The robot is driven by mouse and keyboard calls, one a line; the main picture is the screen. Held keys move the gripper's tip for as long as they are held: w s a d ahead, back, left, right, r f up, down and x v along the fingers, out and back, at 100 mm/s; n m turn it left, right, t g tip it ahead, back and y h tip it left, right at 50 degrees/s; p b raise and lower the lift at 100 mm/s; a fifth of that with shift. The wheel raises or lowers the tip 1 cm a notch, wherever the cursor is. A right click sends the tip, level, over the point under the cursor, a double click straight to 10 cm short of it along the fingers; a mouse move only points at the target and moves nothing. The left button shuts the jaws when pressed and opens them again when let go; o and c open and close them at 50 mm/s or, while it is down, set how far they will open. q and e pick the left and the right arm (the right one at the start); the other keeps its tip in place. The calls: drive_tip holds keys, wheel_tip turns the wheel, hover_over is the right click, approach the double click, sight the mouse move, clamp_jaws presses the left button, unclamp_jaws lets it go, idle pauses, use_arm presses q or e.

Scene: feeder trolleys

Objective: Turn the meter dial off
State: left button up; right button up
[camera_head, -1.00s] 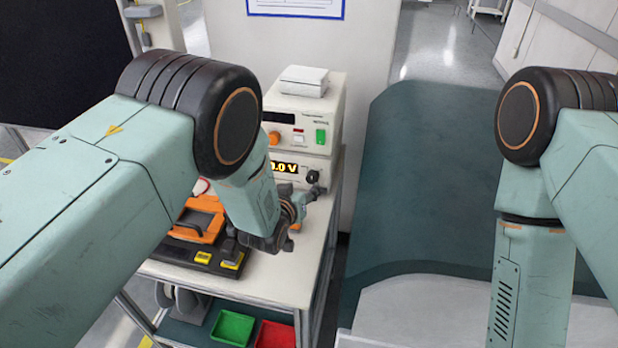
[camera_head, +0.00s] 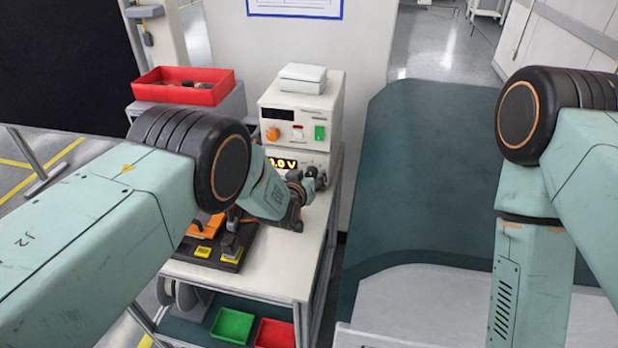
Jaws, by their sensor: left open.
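The meter (camera_head: 283,153) is the lower pale box of a stack on the trolley. Its yellow display (camera_head: 284,163) reads ".0 V", with its left end hidden behind my left arm. The dark dial (camera_head: 311,172) is on the right of the meter's front. My left gripper (camera_head: 316,184) is open, with its fingertips right at the dial. I cannot tell whether they touch it or stand around it. The dial is partly covered by the fingers. My right arm is at the right edge, and its gripper is out of view.
On the meter stands a second unit (camera_head: 303,103) with an orange knob and a green switch. A red bin (camera_head: 183,88) stands behind my left arm. An orange-and-black device (camera_head: 205,228) sits on the trolley top (camera_head: 283,265). Green and red trays lie below.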

use_arm(q)
drive_tip(key=shift+w+f, duration=0.35)
drive_tip(key=shift+w, duration=0.1)
drive_tip(key=shift+c, duration=1.4)
drive_tip(key=shift+s+r, duration=0.2)
drive_tip(key=shift+s, duration=0.05)
drive_tip(key=c, duration=0.4)
clamp_jaws()
use_arm(e)
drive_tip(key=shift+w, duration=0.2)
